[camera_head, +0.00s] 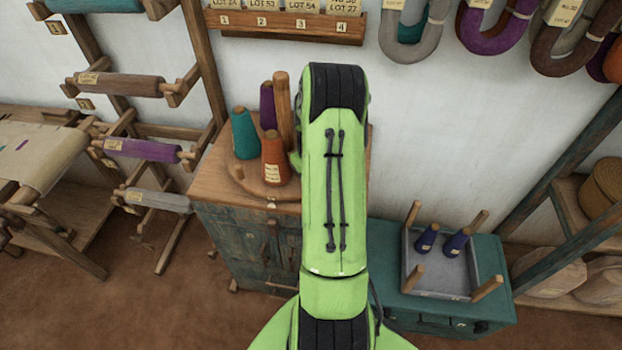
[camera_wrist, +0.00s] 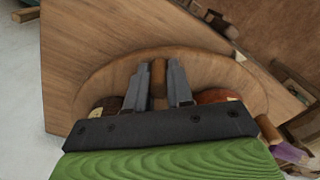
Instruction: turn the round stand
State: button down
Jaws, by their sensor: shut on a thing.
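The round stand (camera_head: 246,184) is a flat wooden disc on top of a wooden cabinet. It carries a teal cone (camera_head: 244,135), a purple cone (camera_head: 267,106), an orange cone (camera_head: 275,160) and a tall wooden post (camera_head: 284,112). My green arm hides its right side and my gripper in the head view. In the wrist view the stand's rim (camera_wrist: 104,72) curves beneath my gripper (camera_wrist: 159,68). Its two fingers are closed on a short wooden peg (camera_wrist: 158,77) standing on the disc. Parts of cones show on both sides, including an orange one (camera_wrist: 216,96).
The cabinet (camera_head: 240,235) has bare top around the disc. To the right, a teal chest (camera_head: 400,308) bears a grey tray with corner pegs and two blue cones. Yarn rollers (camera_head: 140,150) stand at left.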

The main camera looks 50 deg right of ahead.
aim_at(238, 166)
jog(key=shift+w+a, duration=0.1)
jog(key=shift+a, duration=0.05)
